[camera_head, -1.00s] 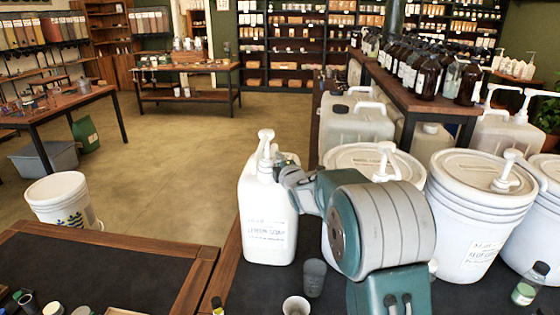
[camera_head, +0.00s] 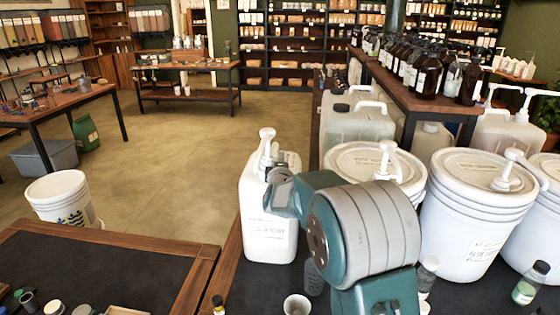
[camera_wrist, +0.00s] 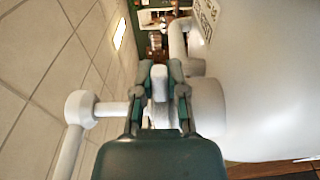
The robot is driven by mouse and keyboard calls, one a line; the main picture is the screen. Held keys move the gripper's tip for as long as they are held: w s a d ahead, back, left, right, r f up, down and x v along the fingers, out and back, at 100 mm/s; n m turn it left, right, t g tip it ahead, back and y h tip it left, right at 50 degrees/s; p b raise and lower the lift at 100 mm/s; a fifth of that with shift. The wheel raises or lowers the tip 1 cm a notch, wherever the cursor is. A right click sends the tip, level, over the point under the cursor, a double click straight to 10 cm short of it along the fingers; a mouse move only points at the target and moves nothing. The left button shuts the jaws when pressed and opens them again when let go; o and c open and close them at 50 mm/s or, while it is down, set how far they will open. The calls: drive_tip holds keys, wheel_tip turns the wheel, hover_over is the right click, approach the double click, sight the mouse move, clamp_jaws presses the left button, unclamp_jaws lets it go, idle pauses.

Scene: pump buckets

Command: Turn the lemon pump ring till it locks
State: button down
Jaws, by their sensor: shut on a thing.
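The lemon soap jug (camera_head: 268,235) is white and stands upright on the dark tabletop in the head view, with a white pump (camera_head: 267,138) on top. In the wrist view the jug (camera_wrist: 265,80) fills the right side. The pump head (camera_wrist: 80,104) lies at the left, joined by a stem. My gripper (camera_wrist: 160,78) has its two dark fingers closed on a white part of the pump between them, by the neck, which I take as the pump ring. A wider white collar (camera_wrist: 207,107) sits between the fingers and the jug. In the head view my wrist partly hides the neck.
White pump buckets (camera_head: 474,215) stand right of the jug. A grey cup (camera_head: 297,306) and a partly hidden dark cup (camera_head: 314,277) are in front of it. A small bottle (camera_head: 425,275) stands by my arm.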

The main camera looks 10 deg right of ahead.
drive_tip(key=shift+s+d+f+m+g+h, duration=0.1)
drive_tip(key=shift+s+m+g+h, duration=0.05)
drive_tip(key=shift+m+h, duration=0.3)
drive_tip(key=shift+s+f+m+g+h, duration=0.15)
drive_tip(key=shift+m+h, duration=0.1)
drive_tip(key=shift+h, duration=0.3)
drive_tip(key=c, duration=0.7)
unclamp_jaws()
drive_tip(key=shift+d, duration=0.1)
drive_tip(key=shift+o, duration=0.2)
drive_tip(key=shift+r, duration=0.1)
drive_tip(key=v, duration=1.2)
drive_tip(key=shift+w, duration=0.1)
